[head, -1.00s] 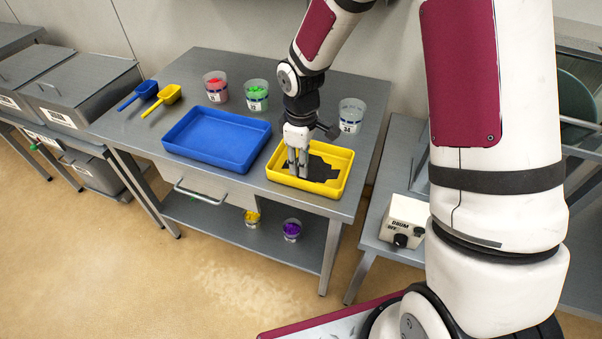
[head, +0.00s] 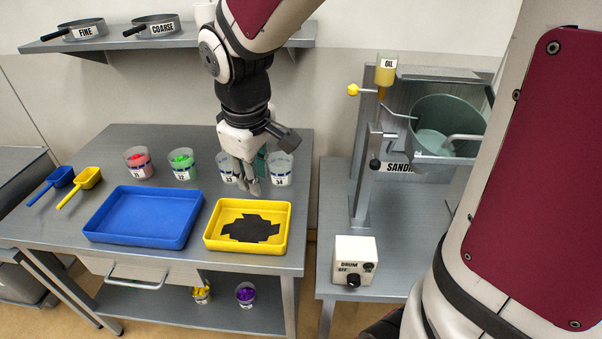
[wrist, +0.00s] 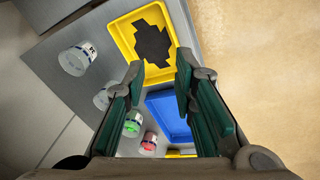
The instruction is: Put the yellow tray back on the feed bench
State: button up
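The yellow tray (head: 213,238) sits flat on the grey bench (head: 282,150), near its right front corner. A black stepped-edged patch (head: 250,229) covers the middle of its floor. The tray also shows at the top of the wrist view (wrist: 122,36), apart from the fingers. My gripper (head: 249,188) hangs above the bench, in front of the clear cups behind the tray. In the wrist view my gripper (wrist: 160,70) has its fingers spread, with nothing held between them.
A blue tray (head: 145,216) lies left of the yellow one. Cups with red (head: 138,158) and green (head: 181,158) contents stand behind, with a clear cup (head: 280,170) at right. Scoops (head: 87,178) lie at left. A shelf (head: 110,41) is overhead. A drum machine (head: 440,130) stands right.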

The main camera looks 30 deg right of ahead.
jog(key=s+r+m+t, duration=0.1)
jog(key=s+r+m, duration=0.2)
jog(key=s, duration=0.4)
jog(key=s+d+r+m+t+y, duration=0.1)
jog(key=s+r+m+t, duration=0.1)
jog(key=s+r, duration=0.4)
jog(key=shift+s+m, duration=0.6)
jog(key=shift+s, duration=0.5)
jog(key=shift+d, duration=0.1)
